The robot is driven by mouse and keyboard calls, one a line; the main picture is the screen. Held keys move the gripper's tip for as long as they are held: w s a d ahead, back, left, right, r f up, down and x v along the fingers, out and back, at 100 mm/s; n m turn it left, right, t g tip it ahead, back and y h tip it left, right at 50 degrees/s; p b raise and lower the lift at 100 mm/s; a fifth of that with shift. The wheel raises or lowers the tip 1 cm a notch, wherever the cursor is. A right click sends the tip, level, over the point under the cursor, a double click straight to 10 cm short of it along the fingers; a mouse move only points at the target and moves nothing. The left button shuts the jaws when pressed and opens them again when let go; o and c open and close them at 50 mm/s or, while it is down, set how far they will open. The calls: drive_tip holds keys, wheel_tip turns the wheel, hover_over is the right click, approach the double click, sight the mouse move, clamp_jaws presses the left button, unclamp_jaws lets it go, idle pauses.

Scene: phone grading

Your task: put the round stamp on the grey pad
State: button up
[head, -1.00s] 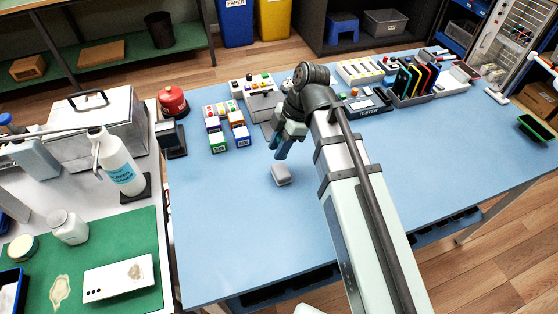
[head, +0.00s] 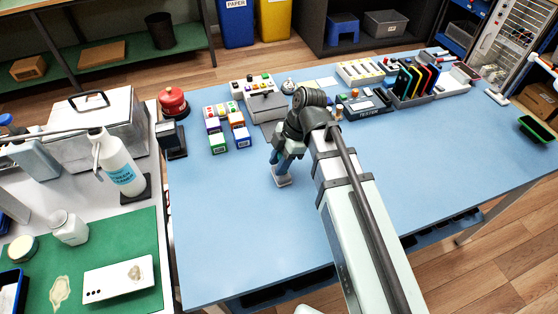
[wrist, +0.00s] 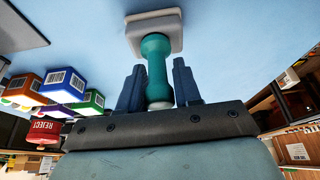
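The round stamp (wrist: 157,60) has a teal, waisted handle. In the wrist view it stands between my gripper's two blue fingers (wrist: 159,82), which are close on both sides of it. The grey pad (wrist: 168,26) is a pale block with rounded corners, directly beyond the stamp's far end. They appear to touch, but the contact face is hidden. In the head view my gripper (head: 281,168) points down over the pad (head: 283,183), which lies on the blue table top and is partly covered by the fingers. The stamp is hard to make out there.
Several small coloured boxes (head: 218,143) stand left of my gripper.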

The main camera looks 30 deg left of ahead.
drive_tip(key=o, duration=0.4)
drive_tip(key=shift+r, duration=0.1)
drive_tip(key=v, duration=1.2)
drive_tip(key=shift+d, duration=0.1)
